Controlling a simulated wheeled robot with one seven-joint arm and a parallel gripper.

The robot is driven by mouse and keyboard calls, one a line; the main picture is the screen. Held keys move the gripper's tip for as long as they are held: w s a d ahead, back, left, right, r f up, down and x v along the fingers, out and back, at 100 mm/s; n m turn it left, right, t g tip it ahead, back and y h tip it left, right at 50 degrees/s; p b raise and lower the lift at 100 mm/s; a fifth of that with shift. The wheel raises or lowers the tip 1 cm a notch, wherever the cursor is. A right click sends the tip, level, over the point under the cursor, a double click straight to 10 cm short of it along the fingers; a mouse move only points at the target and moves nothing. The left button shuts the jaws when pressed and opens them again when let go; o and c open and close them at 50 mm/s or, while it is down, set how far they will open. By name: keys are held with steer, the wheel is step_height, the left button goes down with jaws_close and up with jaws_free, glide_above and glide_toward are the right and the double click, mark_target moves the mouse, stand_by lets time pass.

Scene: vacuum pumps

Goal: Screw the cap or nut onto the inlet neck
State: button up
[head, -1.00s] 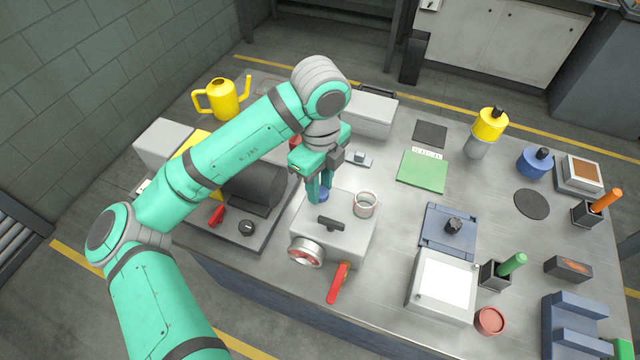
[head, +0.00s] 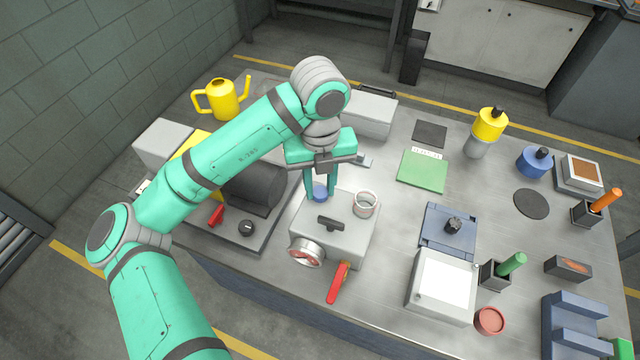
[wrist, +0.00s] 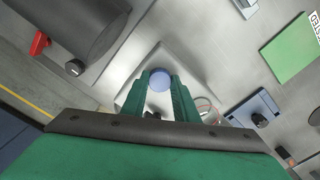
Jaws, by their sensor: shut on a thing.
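The blue cap (head: 320,193) sits at the back left of the grey pump housing (head: 346,245), where the inlet neck appears to be hidden beneath it. My gripper (head: 320,192) points down and is shut on the cap. In the wrist view the round blue cap (wrist: 160,81) lies between the two green fingers (wrist: 160,92). Whether the cap is fully seated on the neck cannot be told.
An open ringed port (head: 366,204), a black handle (head: 330,223), a round gauge-like fitting (head: 306,251) and a red lever (head: 339,283) are on the housing. A dark motor (head: 252,187) stands to the left. Free tabletop lies right of the housing.

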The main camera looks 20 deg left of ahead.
steer(key=m, duration=0.6)
steer(key=shift+s, duration=0.1)
steer(key=m, duration=0.5)
steer(key=shift+a+m, duration=0.15)
steer(key=shift+m, duration=0.25)
steer(key=o, duration=1.1)
steer(key=shift+c, duration=0.2)
steer(key=shift+o, duration=0.2)
steer(key=shift+r, duration=0.1)
steer(key=shift+r, duration=2.4)
